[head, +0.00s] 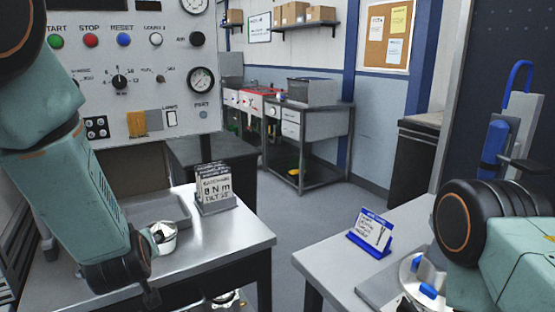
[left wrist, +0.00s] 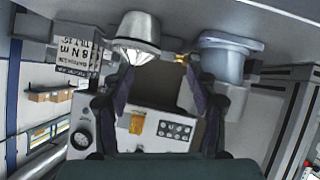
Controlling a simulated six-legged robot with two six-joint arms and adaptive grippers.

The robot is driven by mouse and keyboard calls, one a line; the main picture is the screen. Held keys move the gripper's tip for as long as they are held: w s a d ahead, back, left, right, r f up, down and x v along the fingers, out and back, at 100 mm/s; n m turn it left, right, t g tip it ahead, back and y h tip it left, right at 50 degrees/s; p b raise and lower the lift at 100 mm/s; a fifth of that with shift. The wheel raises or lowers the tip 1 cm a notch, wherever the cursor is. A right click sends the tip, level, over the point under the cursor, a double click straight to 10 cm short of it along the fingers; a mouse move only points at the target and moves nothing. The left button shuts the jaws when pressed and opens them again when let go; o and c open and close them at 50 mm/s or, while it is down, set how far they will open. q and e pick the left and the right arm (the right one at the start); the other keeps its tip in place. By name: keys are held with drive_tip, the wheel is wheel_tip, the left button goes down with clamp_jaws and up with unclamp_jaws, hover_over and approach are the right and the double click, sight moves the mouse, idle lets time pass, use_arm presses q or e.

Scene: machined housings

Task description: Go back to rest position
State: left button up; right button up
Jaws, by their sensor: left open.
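My left arm comes down from the left in the head view, and its lower end hangs over the left metal table (head: 235,246). My left gripper (left wrist: 158,82) shows in the left wrist view with its two dark fingers spread apart and nothing between them. A metal housing (head: 164,243) sits on the left table beside my arm. It also shows in the left wrist view (left wrist: 138,40), beyond the fingers. A second blue-grey round part (left wrist: 228,60) shows to its right there. My right arm is at the right edge of the head view; its gripper is out of view.
A torque sign (head: 213,188) and a grey tray (head: 158,212) stand on the left table. The right table (head: 315,262) holds a blue-framed sign (head: 370,233) and a round fixture with blue blocks (head: 418,285). A control panel (head: 130,80) rises behind. Floor is clear between the tables.

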use_arm(q)
drive_tip(key=s+d+f+m+g+h, duration=0.2)
drive_tip(key=s+f+m+g, duration=0.1)
drive_tip(key=s+f, duration=0.65)
drive_tip(key=s+d+f+m+g+h, duration=0.2)
drive_tip(key=s+d+f+m+g, duration=0.15)
drive_tip(key=s+f, duration=0.65)
drive_tip(key=s+f+g, duration=0.2)
drive_tip(key=s+f, duration=0.3)
drive_tip(key=s, duration=0.4)
drive_tip(key=s+f+g+b, duration=0.1)
drive_tip(key=s+f, duration=0.4)
drive_tip(key=s, duration=0.5)
drive_tip(key=shift+d+f+m+g+h+b, duration=0.2)
drive_tip(key=shift+f+m+g+h+b, duration=0.15)
drive_tip(key=shift+g, duration=0.3)
drive_tip(key=shift+r, duration=0.1)
